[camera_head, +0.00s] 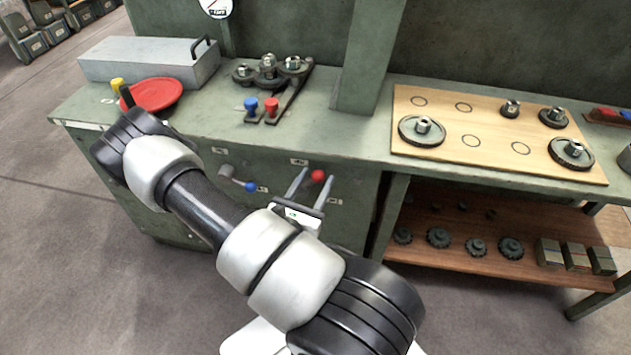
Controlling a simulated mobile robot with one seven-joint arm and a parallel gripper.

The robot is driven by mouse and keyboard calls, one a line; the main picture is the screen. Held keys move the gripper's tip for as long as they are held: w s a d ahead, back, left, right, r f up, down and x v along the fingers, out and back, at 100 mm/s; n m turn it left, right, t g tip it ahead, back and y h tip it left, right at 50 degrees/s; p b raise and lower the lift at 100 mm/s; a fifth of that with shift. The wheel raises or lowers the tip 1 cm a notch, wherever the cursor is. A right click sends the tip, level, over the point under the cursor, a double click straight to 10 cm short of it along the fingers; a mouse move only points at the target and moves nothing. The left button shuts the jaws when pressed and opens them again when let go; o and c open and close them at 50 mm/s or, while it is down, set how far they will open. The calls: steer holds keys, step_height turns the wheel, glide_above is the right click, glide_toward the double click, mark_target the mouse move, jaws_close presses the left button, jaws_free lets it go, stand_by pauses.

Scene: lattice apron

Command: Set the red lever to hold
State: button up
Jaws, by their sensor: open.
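The red lever's ball knob (318,176) shows at the front of the green cabinet, to the right of a blue-knobbed lever (250,187). My gripper (315,173) is open in front of the cabinet, its two fingers pointing up and away from me. The red knob appears between the fingertips, closer to the right one. I cannot tell whether either finger touches it. The red lever's shaft is mostly hidden behind the gripper. Small label plates (299,162) sit on the cabinet front near the levers, too small to read.
The green bench top (330,130) carries a red disc (157,94), a grey box (150,60) and a gear assembly with blue and red knobs (271,105). A wooden board (490,160) with gears is at right, above a shelf (450,255). My arm crosses the lower left.

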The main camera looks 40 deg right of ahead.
steer(key=shift+w+d, duration=0.15)
steer(key=shift+d, duration=0.05)
jaws_close()
